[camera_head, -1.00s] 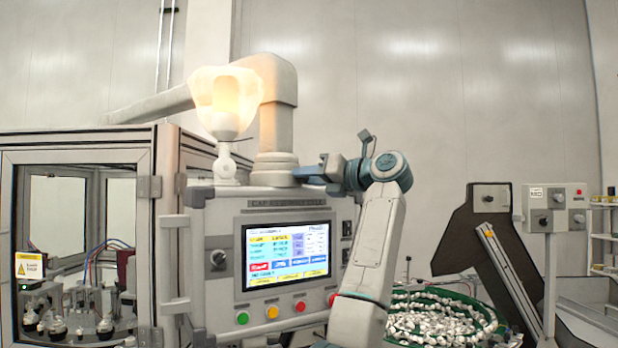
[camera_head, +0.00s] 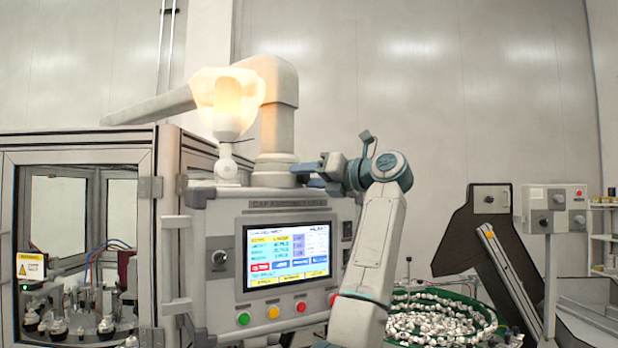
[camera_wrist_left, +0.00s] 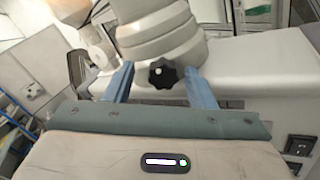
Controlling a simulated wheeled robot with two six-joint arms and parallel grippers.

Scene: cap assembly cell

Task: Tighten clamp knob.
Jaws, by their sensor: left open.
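The clamp knob (camera_wrist_left: 162,73) is black and lobed, with a pale spot at its centre. In the left wrist view it sits on the front of the ringed grey column base (camera_wrist_left: 165,38). My left gripper (camera_head: 306,172) is open beside the column base in the head view. In the wrist view its two blue fingers stand on either side of the knob, with a visible gap on each side. In the head view I cannot make out the knob near the fingers. My right gripper is not in view.
The control panel with its lit screen (camera_head: 286,255) is below the gripper, with a row of buttons (camera_head: 273,312). A glowing lamp (camera_head: 226,103) stands left of the column. A green-rimmed bowl of white caps (camera_head: 440,318) is at the right. A glass-doored cabinet (camera_head: 80,240) is at the left.

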